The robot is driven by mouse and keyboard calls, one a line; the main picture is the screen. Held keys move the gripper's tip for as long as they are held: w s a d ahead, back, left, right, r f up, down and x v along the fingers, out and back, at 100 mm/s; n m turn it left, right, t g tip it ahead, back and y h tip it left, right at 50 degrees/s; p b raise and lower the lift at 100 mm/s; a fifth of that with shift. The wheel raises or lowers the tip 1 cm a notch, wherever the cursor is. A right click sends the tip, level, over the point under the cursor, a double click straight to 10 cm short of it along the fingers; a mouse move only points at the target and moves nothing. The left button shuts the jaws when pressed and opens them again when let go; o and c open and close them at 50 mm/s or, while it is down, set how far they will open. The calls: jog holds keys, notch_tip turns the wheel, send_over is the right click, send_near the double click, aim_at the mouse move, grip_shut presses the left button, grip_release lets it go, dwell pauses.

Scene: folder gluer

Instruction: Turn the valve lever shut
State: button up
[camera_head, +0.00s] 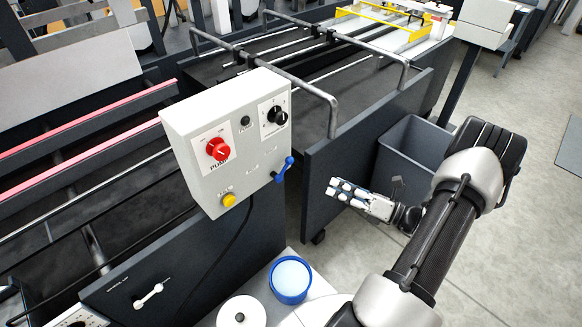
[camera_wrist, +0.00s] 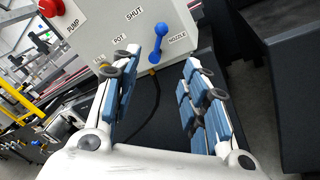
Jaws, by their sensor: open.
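The blue valve lever (camera_head: 285,168) sits at the lower right edge of a light grey control box (camera_head: 190,130). In the wrist view the lever (camera_wrist: 158,43) stands slightly tilted, among labels reading SHUT, POT and NOZZLE. No label is clearly lined up with it. My gripper (camera_head: 347,195) is open and empty, to the right of the lever and apart from it. In the wrist view my gripper's (camera_wrist: 158,85) two blue-padded fingers are spread wide, with the lever beyond them, between their tips in the picture.
The box also carries a red knob (camera_head: 217,149), a black knob (camera_head: 277,115) and a yellow button (camera_head: 230,200). A blue-rimmed pot (camera_head: 290,280) stands below. A grey bin (camera_head: 412,150) is behind my gripper. Open floor (camera_head: 540,220) lies to the right.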

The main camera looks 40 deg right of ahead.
aim_at(284, 170)
jog(key=b+x, duration=0.2)
jog(key=x, duration=1.4)
jog(key=shift+a+b, duration=0.2)
jog(key=shift+b, duration=0.2)
jog(key=shift+w, duration=0.1)
jog(key=shift+c, duration=0.3)
grip_shut()
